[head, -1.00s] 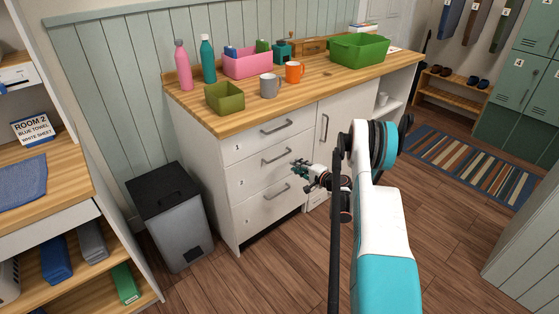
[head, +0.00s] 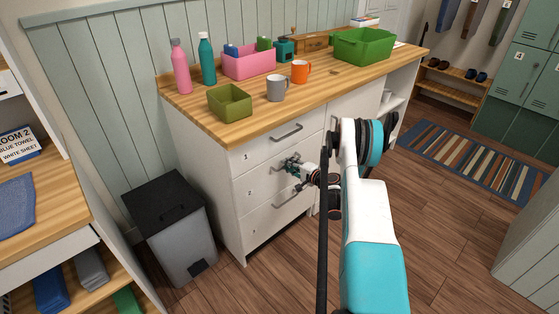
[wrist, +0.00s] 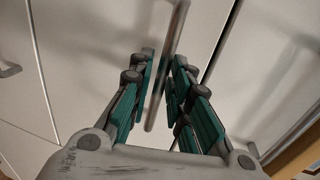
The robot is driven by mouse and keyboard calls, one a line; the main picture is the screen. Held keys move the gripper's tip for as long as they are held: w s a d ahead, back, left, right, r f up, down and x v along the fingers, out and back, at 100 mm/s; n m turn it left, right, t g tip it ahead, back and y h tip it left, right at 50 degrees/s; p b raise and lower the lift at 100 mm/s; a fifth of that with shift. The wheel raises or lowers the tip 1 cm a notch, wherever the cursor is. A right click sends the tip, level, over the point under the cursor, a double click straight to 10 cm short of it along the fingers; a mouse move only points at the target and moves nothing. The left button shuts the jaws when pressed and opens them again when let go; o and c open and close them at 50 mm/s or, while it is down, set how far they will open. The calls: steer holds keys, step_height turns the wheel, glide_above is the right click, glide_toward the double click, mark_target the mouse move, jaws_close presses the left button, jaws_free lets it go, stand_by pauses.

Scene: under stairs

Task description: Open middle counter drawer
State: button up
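The middle counter drawer (head: 263,184) is the white front between two similar drawers at the left end of the counter, and it looks closed. My gripper (head: 292,164) is at this front in the head view and hides most of its handle. In the wrist view the grey bar handle (wrist: 175,35) runs lengthwise between the green-padded fingers of my gripper (wrist: 165,55). The fingers are apart, one on each side of the bar, with a visible gap at least on the right. Whether a finger touches the bar is unclear.
The top drawer handle (head: 286,134) is just above my gripper and the bottom drawer handle (head: 287,199) below. A grey bin (head: 175,225) stands left of the counter. Mugs, bottles and boxes stand on the wooden countertop (head: 250,130). Floor in front is clear.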

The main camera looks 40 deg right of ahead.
steer(key=shift+w+f, duration=0.1)
steer(key=shift+w, duration=0.25)
jaws_close()
